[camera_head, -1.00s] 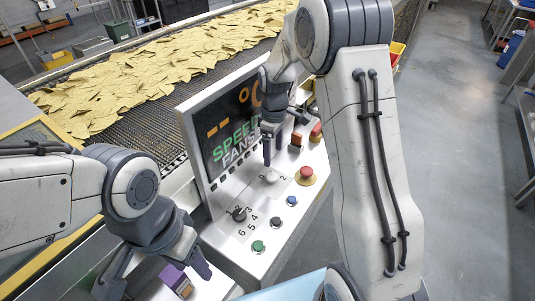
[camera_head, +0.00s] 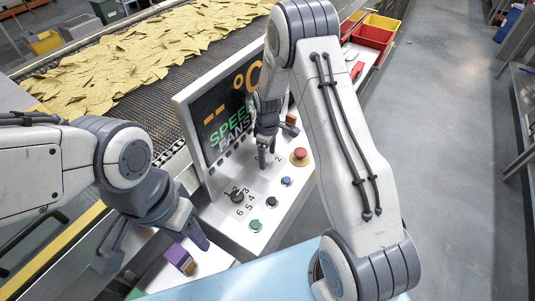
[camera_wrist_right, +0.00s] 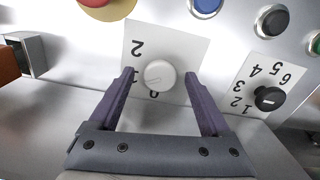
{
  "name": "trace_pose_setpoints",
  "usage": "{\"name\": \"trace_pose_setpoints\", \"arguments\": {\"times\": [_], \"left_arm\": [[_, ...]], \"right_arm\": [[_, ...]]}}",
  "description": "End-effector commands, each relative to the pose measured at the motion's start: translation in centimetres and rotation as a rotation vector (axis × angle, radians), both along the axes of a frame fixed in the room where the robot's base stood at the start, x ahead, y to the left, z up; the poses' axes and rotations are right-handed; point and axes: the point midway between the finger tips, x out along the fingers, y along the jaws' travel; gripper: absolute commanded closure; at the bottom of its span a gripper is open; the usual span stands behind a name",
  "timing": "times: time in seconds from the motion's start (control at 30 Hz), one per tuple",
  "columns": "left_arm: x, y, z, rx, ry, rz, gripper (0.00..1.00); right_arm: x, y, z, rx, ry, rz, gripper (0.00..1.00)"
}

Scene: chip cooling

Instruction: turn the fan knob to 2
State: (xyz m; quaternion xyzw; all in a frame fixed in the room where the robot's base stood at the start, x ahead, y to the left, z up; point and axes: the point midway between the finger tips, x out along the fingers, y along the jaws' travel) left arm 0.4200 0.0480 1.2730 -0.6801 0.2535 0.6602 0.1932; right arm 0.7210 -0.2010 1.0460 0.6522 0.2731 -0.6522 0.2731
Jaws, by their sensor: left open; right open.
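A white round knob (camera_wrist_right: 158,75) sits on a white plate marked 0, 1 and 2 on the control panel. Its faint line appears to point toward the 1 side, though the exact setting is hard to tell. My right gripper (camera_wrist_right: 159,75) is open, with one purple finger on each side of the knob and a visible gap to each. In the head view my right gripper (camera_head: 265,155) is over this plate and mostly hides the knob.
A black knob (camera_head: 237,196) with marks 1 to 6 is nearby, beside green (camera_head: 256,226), black (camera_head: 271,202) and blue (camera_head: 286,182) buttons. A red stop button (camera_head: 299,155) stands close to the plate. The screen (camera_head: 218,118) rises behind the panel.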

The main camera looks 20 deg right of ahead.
Motion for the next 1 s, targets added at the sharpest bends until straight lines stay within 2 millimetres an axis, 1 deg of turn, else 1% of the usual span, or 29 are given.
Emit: {"name": "trace_pose_setpoints", "arguments": {"times": [0.03,0.07,0.1,0.17,0.2,0.23,0.27,0.47,0.67,0.87,1.0], "left_arm": [[0.0,0.0,0.0,0.0,0.0,0.0,0.5],[0.0,0.0,0.0,0.0,0.0,0.0,0.5],[0.0,0.0,0.0,0.0,0.0,0.0,0.5],[0.0,0.0,0.0,0.0,0.0,0.0,0.5],[0.0,0.0,0.0,0.0,0.0,0.0,0.5],[0.0,0.0,0.0,0.0,0.0,0.0,0.5],[0.0,0.0,0.0,0.0,0.0,0.0,0.5],[0.0,0.0,-0.1,0.0,0.0,0.0,0.5],[0.0,0.0,-0.7,0.0,0.0,0.0,0.5],[0.0,0.0,-1.6,0.0,0.0,-0.001,0.5],[0.0,0.0,-2.3,0.0,0.0,-0.002,0.5]], "right_arm": [[0.0,0.0,0.0,0.0,0.0,0.0,0.18],[0.0,0.0,0.0,0.0,0.0,0.0,0.3],[0.0,0.0,0.0,0.0,0.0,0.0,0.45],[0.0,0.0,0.0,0.0,0.0,0.0,0.68],[0.0,0.0,0.0,0.0,0.0,0.0,0.83],[0.0,0.0,0.0,0.0,0.0,0.0,0.95],[0.0,0.0,0.0,0.0,0.0,0.0,1.0],[0.0,0.0,0.0,0.0,0.0,-0.011,1.0],[0.1,0.0,-0.1,0.0,-0.001,-0.077,1.0],[0.1,0.0,-0.1,0.0,-0.003,-0.218,1.0],[0.1,0.0,-0.1,0.0,-0.003,-0.346,1.0]]}}
